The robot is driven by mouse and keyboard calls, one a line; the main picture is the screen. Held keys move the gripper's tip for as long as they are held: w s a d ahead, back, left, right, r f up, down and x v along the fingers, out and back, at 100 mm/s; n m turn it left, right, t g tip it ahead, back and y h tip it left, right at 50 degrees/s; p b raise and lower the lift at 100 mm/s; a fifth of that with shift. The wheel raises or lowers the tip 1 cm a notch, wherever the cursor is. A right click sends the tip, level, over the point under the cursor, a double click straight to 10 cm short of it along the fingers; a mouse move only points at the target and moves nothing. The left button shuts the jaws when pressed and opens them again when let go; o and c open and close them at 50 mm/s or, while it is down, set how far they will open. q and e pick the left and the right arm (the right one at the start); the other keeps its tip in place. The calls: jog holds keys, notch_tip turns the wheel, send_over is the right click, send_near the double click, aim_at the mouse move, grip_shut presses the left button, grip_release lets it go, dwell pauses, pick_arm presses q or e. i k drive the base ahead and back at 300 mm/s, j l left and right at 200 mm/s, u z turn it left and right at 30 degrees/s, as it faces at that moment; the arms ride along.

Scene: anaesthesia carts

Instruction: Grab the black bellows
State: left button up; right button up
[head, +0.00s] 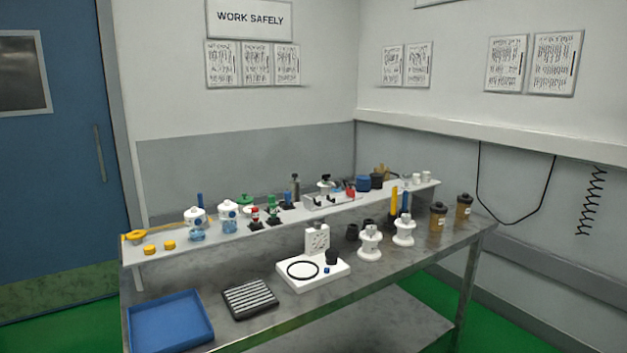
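Small black cylindrical pieces stand around the middle of the bench. One black piece (331,257) is on the white device (313,275), beside a black ring (303,269). Two more black pieces, one left (352,232) and one right (368,226), stand behind the white spool-shaped parts. Another dark cylinder (377,181) is on the raised shelf next to a blue one (362,184). They are too small to tell for certain which is the bellows. Neither of my grippers is in view.
The metal bench (300,325) also holds a blue tray (170,322), a black ribbed tray (249,299), white spool-shaped parts (370,243) and brown jars (438,217). The raised shelf (150,258) is crowded with bottles and fittings. The bench's right front is bare.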

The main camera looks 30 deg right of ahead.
aim_at(378, 179)
jog(key=l+u, duration=0.35)
jog(key=l, duration=0.15)
jog(key=k+l+u, duration=0.1)
jog(key=l+u, duration=0.3)
jog(key=l, duration=0.1)
